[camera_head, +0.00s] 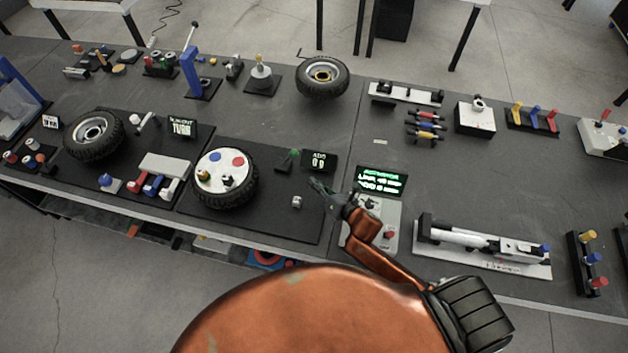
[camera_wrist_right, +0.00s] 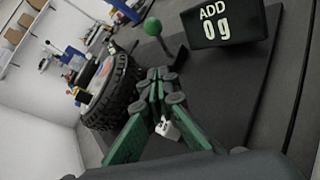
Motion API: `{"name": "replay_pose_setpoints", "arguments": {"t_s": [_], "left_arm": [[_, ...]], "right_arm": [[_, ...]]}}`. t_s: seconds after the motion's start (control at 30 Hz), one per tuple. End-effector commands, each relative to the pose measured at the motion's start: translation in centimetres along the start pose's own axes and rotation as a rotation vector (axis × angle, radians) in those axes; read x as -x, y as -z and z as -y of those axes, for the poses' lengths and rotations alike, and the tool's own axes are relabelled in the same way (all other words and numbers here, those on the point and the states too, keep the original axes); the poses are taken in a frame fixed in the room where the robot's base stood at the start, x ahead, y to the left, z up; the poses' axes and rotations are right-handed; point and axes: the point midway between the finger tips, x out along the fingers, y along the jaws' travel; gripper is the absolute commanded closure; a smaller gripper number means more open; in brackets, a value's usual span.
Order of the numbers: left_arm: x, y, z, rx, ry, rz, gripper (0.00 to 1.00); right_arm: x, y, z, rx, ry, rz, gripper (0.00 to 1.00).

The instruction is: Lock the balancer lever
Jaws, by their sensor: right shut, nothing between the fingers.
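The balancer lever (camera_head: 294,154) has a green ball knob on a thin rod and stands left of the "ADD 0" display (camera_head: 319,161). In the right wrist view the lever knob (camera_wrist_right: 152,26) is just beyond my fingertips, and the rod slants from it down to the right. My right gripper (camera_head: 318,185) is shut and empty, in front of the lever and display; its tips (camera_wrist_right: 157,74) look apart from the knob. My left gripper is not in view.
A small white-grey piece (camera_head: 297,202) is on the dark mat (camera_head: 265,215) near my right gripper. A green-text screen (camera_head: 382,180) and a grey control box (camera_head: 385,238) stand to the right. Another tyre (camera_head: 322,78) is behind.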

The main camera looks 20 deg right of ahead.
Motion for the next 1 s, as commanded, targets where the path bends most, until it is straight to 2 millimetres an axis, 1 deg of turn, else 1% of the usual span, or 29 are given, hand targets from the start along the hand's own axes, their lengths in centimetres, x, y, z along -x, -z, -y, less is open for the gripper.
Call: {"name": "replay_pose_setpoints", "arguments": {"t_s": [0.03, 0.1, 0.33, 0.4, 0.5, 0.63, 1.0], "left_arm": [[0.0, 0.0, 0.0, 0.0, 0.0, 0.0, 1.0], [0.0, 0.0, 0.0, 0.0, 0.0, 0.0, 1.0], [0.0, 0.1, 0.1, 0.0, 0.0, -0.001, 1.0], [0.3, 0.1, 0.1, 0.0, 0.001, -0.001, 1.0], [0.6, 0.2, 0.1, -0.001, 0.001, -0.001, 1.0], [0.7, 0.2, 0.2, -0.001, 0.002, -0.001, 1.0], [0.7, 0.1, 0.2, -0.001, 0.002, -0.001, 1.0]], "right_arm": [[-1.2, -0.1, -0.1, -0.002, -0.002, 0.001, 1.0], [-2.7, -0.1, -0.2, -0.002, -0.003, 0.001, 1.0], [-7.4, 0.0, -0.2, -0.001, -0.003, 0.0, 1.0], [-8.1, -1.0, -0.2, 0.002, -0.003, 0.001, 1.0], [-9.0, -1.9, -0.3, 0.003, -0.003, 0.0, 1.0], [-9.8, -2.5, -0.2, 0.002, -0.003, -0.002, 1.0], [-10.0, -2.7, -0.2, 0.001, -0.003, -0.002, 1.0]]}}
